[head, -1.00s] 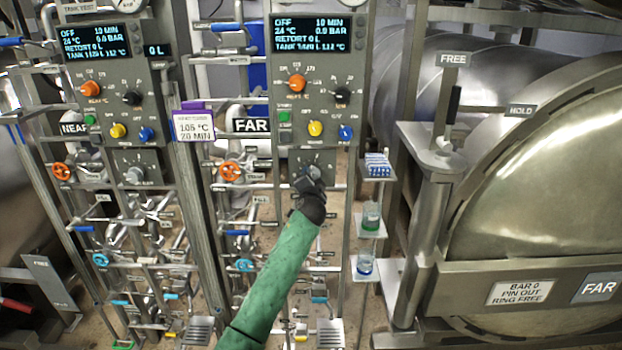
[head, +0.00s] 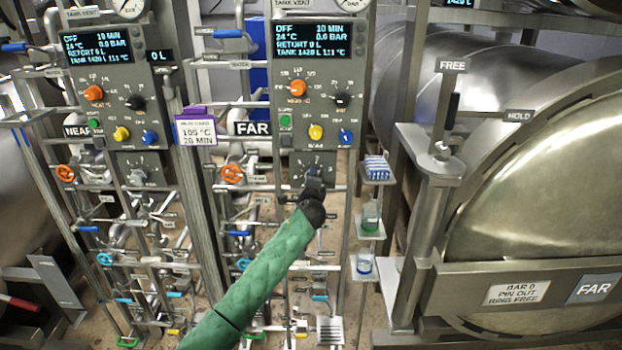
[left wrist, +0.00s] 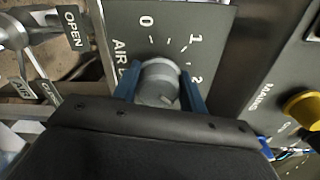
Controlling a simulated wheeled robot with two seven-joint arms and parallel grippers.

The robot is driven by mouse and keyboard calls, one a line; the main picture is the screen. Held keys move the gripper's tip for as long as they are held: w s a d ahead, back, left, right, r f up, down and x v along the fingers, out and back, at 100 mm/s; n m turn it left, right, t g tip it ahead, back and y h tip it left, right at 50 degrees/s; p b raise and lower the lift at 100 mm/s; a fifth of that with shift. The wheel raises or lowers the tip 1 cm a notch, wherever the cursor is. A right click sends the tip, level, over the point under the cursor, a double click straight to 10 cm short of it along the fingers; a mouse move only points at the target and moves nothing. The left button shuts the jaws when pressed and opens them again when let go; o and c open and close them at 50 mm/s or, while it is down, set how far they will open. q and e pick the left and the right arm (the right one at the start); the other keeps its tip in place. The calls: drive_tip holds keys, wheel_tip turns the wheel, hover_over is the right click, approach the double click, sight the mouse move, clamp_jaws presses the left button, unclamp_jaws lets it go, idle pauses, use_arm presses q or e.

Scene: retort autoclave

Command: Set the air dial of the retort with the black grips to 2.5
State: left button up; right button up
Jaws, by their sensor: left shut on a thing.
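The air dial is a round grey knob (left wrist: 160,82) on a dark plate with 0, 1 and 2 marked around it in the left wrist view. My left gripper (left wrist: 160,88) is shut on this knob, with one blue finger on each side. Its pointer setting is not clear, and the marks past 2 are hidden. In the head view my left gripper (head: 314,180) is at the lower plate (head: 300,162) of the FAR panel, covering most of the dial. The FAR retort (head: 545,190) is at the right; a black grip (head: 452,106) stands on its lever post. My right gripper is not in view.
The FAR control panel (head: 318,75) has orange, black, yellow and blue knobs above the dial. The NEAR panel (head: 110,80) stands to the left with its own grey dial (head: 138,177). Pipes and valves fill the space below. Small shelves (head: 372,180) are just right.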

use_arm(q)
drive_tip(key=shift+f+m, duration=0.1)
drive_tip(key=shift+m, duration=0.3)
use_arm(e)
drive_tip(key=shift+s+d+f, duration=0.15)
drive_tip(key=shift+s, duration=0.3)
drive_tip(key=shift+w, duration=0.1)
use_arm(q)
drive_tip(key=o, duration=1)
drive_tip(key=shift+s, duration=0.2)
drive_tip(key=shift+s+b, duration=1.5)
drive_tip(key=shift+s, duration=2.2)
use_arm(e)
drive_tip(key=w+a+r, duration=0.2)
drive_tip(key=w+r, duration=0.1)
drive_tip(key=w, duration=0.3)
